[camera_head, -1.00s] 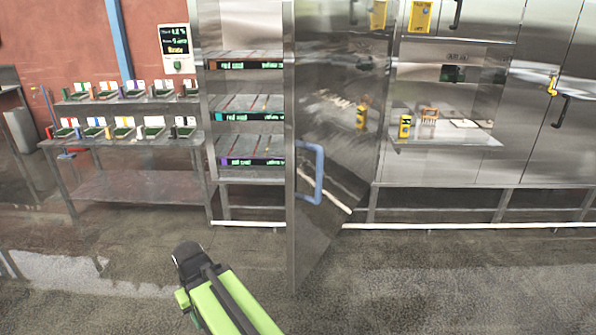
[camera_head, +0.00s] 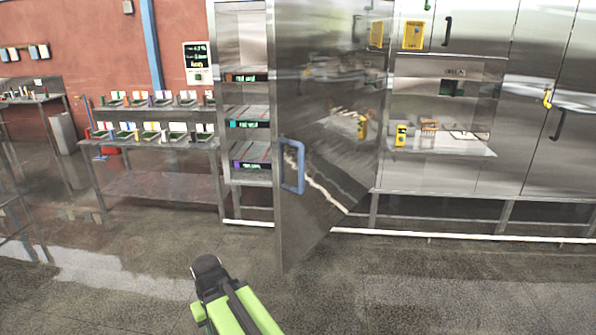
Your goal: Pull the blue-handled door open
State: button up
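The steel door (camera_head: 325,150) stands swung out from the cabinet, hinged on its right side. Its blue handle (camera_head: 292,166) is near the door's free left edge. Left of the door, the open cabinet shows shelves (camera_head: 247,122) with labelled strips. My green and black arm reaches up from the bottom edge, below and left of the handle and apart from it. The dark end of the arm (camera_head: 208,272) shows, but no fingers can be made out, so I cannot tell how the gripper stands.
A steel table (camera_head: 165,186) with several small coloured bins stands at the left. A counter niche (camera_head: 440,141) with yellow items is right of the door. Open floor lies in front.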

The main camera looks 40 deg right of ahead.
aim_at(328, 61)
jog(key=z, duration=0.25)
jog(key=i, duration=0.7)
jog(key=u, duration=0.25)
jog(key=k, duration=0.75)
jog(key=z, duration=0.15)
jog(key=i, duration=0.9)
jog(key=u, duration=0.05)
